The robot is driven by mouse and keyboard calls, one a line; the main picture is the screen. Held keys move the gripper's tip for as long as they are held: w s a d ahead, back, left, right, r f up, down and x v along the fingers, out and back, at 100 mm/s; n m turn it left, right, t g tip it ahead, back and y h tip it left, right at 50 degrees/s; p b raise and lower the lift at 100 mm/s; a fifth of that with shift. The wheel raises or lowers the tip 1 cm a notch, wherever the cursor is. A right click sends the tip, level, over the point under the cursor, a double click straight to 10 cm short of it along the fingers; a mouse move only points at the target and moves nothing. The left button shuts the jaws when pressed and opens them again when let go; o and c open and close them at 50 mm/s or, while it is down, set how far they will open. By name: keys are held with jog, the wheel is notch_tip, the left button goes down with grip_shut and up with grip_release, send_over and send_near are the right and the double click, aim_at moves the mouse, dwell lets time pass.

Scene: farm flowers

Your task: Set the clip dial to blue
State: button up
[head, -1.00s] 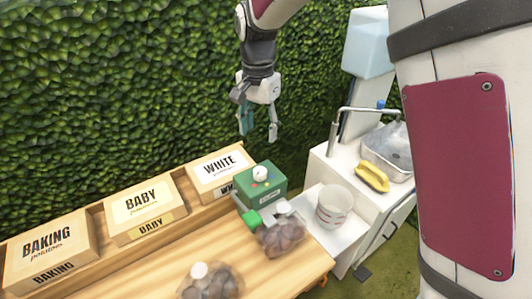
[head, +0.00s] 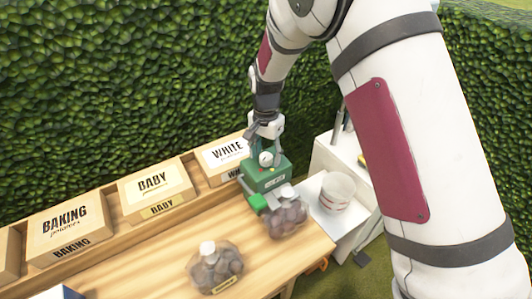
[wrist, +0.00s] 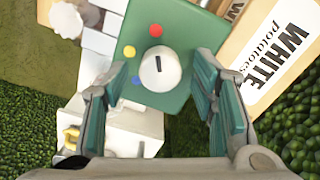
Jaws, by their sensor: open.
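The clip dial (wrist: 158,72) is a round white knob on top of the green clip machine (wrist: 175,100). A short dark mark on the knob appears to point toward the red dot (wrist: 156,30). A yellow dot (wrist: 129,52) and a blue dot (wrist: 136,79) also sit beside the knob. In the head view the dial (head: 265,158) sits on the machine (head: 268,180), near the right end of the bench. My gripper (wrist: 160,75) is open, its teal-padded fingers on either side of the dial in the wrist view. I cannot tell whether they touch it.
A clear bag of potatoes (head: 286,220) is at the machine's front, and another bag (head: 214,268) stands on the wooden bench (head: 150,250). The WHITE potatoes box (head: 222,152) is close on the machine's left. A white tub (head: 337,192) stands to the right. A hedge rises behind.

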jog(key=shift+f, duration=0.1)
jog(key=c, duration=1.1)
jog(key=shift+c, duration=0.2)
